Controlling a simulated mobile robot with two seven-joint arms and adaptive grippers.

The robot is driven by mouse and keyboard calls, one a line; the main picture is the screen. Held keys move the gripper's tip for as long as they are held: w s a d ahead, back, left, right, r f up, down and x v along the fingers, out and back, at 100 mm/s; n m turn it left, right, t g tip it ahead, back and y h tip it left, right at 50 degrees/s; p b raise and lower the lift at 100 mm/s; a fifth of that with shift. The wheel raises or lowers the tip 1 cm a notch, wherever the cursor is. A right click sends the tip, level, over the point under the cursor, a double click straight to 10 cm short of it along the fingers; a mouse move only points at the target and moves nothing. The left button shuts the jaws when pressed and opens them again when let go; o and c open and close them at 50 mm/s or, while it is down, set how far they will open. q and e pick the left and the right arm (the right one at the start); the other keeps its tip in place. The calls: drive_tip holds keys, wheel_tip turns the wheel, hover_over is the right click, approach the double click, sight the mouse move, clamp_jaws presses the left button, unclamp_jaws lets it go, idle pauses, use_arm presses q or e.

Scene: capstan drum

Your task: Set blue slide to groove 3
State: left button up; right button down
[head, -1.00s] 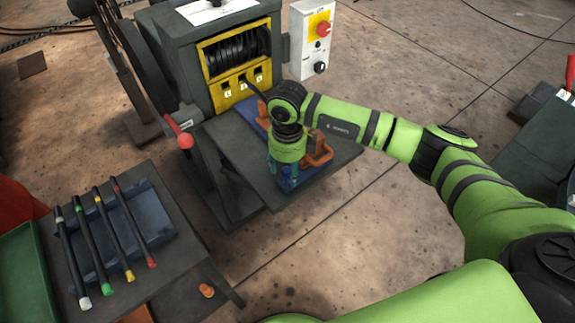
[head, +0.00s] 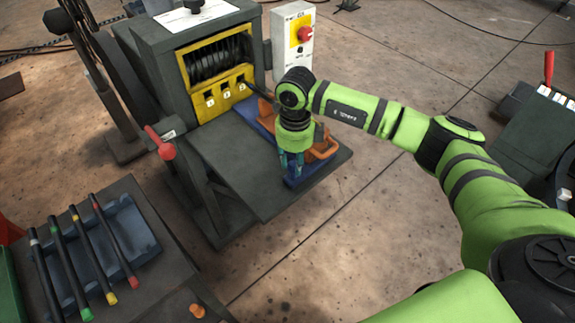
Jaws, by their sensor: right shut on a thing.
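The blue slide (head: 246,112) lies on the dark grey shelf (head: 225,185) in front of the machine. It carries orange brackets (head: 324,146). My right gripper (head: 291,165) points down at the slide's near end, its teal fingers shut on a part of the slide that my wrist hides. A yellow plate (head: 219,94) with several dark openings and small labels sits behind the shelf, below the ribbed drum (head: 219,58). The slide's far end lies near the rightmost opening, and a thin black rod runs between them. My left gripper is not in view.
A red-knobbed lever (head: 166,150) stands left of the shelf. A control box (head: 293,40) with a red knob is behind the slide. Several black rods with coloured ends lie across a blue tray (head: 139,238) at lower left. The shelf's left part is clear.

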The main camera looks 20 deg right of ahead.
drive_tip(key=shift+d, duration=0.35)
drive_tip(key=c, duration=0.9)
unclamp_jaws()
drive_tip(key=shift+d, duration=0.2)
drive_tip(key=shift+a+r, duration=0.25)
drive_tip(key=shift+r, duration=0.1)
wheel_tip(320, 180, up, 11)
drive_tip(key=shift+d+r, duration=0.15)
drive_tip(key=shift+d, duration=0.1)
